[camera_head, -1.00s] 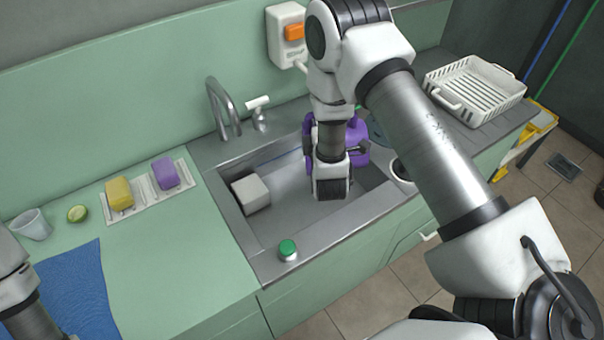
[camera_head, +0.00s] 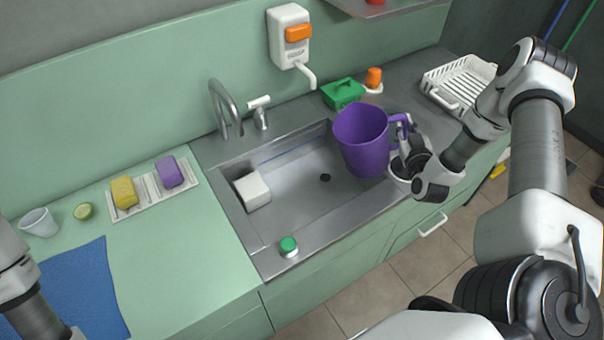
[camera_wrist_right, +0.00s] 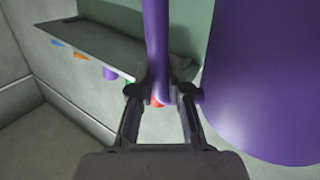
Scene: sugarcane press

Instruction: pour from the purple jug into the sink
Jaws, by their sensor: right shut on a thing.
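The purple jug (camera_head: 362,142) is nearly upright at the right end of the metal sink (camera_head: 305,195), its open top facing up; its contents cannot be made out. My right gripper (camera_head: 407,148) is shut on the jug's handle, to the right of the jug. In the right wrist view the handle (camera_wrist_right: 155,45) stands between the fingers of the gripper (camera_wrist_right: 160,95), and the jug's body (camera_wrist_right: 265,85) fills the right side. The left arm shows at the lower left edge, but its gripper is out of the picture.
A white block (camera_head: 252,190) lies in the sink's left part. The faucet (camera_head: 222,108) stands behind it. A green-topped jar (camera_head: 288,246) is on the front rim. A green box (camera_head: 343,93) and a white rack (camera_head: 462,82) stand behind and right of the jug.

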